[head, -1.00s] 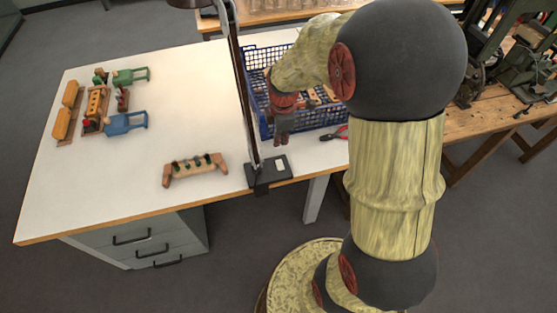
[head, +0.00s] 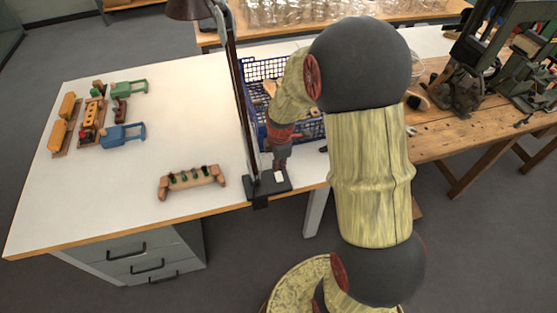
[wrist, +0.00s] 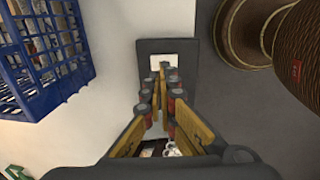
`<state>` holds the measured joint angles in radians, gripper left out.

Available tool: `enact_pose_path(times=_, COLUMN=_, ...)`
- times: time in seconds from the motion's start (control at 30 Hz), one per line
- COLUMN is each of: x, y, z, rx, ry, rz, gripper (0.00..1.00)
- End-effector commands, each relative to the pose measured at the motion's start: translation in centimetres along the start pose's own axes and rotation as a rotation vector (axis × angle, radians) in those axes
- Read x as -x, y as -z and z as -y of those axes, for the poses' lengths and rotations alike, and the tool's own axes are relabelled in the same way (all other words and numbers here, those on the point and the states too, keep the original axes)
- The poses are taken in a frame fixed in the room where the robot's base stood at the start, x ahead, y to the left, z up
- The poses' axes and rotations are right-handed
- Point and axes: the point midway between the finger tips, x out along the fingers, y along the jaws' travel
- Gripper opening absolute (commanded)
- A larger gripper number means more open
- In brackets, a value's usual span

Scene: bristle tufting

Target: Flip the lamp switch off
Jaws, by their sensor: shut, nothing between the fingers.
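The desk lamp has a dark post (head: 240,95), a shade (head: 187,9) at the top left and a black base (head: 262,190) at the table's front edge. A small white switch plate (head: 279,177) sits on the base; it also shows in the wrist view (wrist: 185,59). My gripper (head: 280,168) is shut and empty, pointing down with its tips at or just above the plate. In the wrist view the fingertips (wrist: 165,70) overlap the plate's lower edge. I cannot tell whether they touch it, or which way the switch is set.
A blue crate (head: 253,72) stands behind my gripper. Yellow, green and blue tools lie at the table's far left. A large brown rounded object (wrist: 295,50) is close at right in the wrist view.

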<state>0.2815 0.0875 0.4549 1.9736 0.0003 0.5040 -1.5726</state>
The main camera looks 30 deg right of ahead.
Motion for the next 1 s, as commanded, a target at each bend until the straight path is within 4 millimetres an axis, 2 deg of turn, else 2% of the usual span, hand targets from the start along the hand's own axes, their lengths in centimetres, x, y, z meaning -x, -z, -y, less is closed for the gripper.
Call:
enact_pose_path(times=0.03, x=-1.2, y=0.0, z=0.1, rx=0.0, ry=0.002, rz=0.0, gripper=0.0)
enact_pose_path(times=0.1, x=-2.2, y=0.0, z=0.1, rx=0.0, ry=0.002, rz=0.0, gripper=0.0)
enact_pose_path(times=0.3, x=-4.0, y=0.0, z=0.0, rx=0.0, ry=0.001, rz=0.0, gripper=0.0)
enact_pose_path(times=1.0, x=-5.1, y=0.0, z=-0.2, rx=0.0, ry=0.007, rz=0.0, gripper=0.0)
